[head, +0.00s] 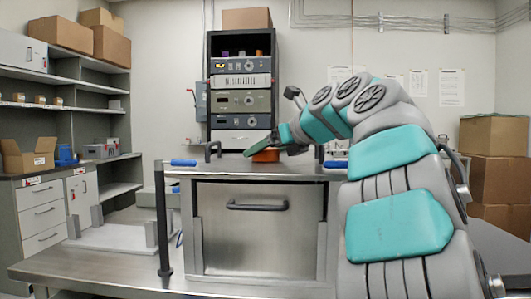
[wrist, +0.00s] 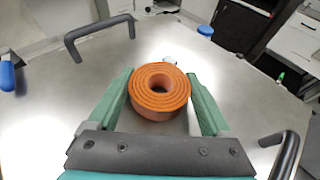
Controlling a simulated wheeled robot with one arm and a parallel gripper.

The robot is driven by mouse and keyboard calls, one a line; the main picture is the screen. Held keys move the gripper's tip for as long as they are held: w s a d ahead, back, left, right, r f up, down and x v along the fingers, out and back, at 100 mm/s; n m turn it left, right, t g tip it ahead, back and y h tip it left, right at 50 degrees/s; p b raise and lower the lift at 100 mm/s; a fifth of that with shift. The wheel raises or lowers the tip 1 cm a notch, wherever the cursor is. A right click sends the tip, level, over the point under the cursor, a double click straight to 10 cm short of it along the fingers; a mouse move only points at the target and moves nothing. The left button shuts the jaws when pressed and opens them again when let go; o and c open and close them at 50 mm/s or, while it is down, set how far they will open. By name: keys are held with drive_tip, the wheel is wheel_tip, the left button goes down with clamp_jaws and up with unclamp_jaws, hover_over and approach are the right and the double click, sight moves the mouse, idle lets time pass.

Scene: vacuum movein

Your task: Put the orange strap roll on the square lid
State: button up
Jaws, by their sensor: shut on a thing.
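The orange strap roll (wrist: 160,92) is a coiled ring that lies flat, with its hole facing up in the wrist view. My gripper (wrist: 160,78) is shut on it, with one green finger on each side. In the head view the roll (head: 266,156) shows partly behind my gripper (head: 276,149), low over the square lid (head: 225,167) or on it; I cannot tell if they touch. The lid is a flat bare steel top on a steel box. In the wrist view the lid (wrist: 75,110) spreads around and under the roll.
Black handles (wrist: 97,36) rise from the lid, one at upper left and one at lower right (wrist: 286,150) in the wrist view. Blue grips (head: 184,162) sit at the lid's edges. An instrument rack (head: 240,95) stands behind. Shelves and cartons (head: 30,157) are at left.

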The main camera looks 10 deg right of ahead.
drive_tip(key=shift+f, duration=0.1)
drive_tip(key=o, duration=1.3)
drive_tip(key=shift+c, duration=0.2)
drive_tip(key=v, duration=1.1)
drive_tip(key=shift+d+p, duration=0.1)
drive_tip(key=shift+p, duration=0.25)
drive_tip(key=shift+s+d+r, duration=0.2)
drive_tip(key=shift+s+r, duration=0.1)
drive_tip(key=shift+s, duration=0.1)
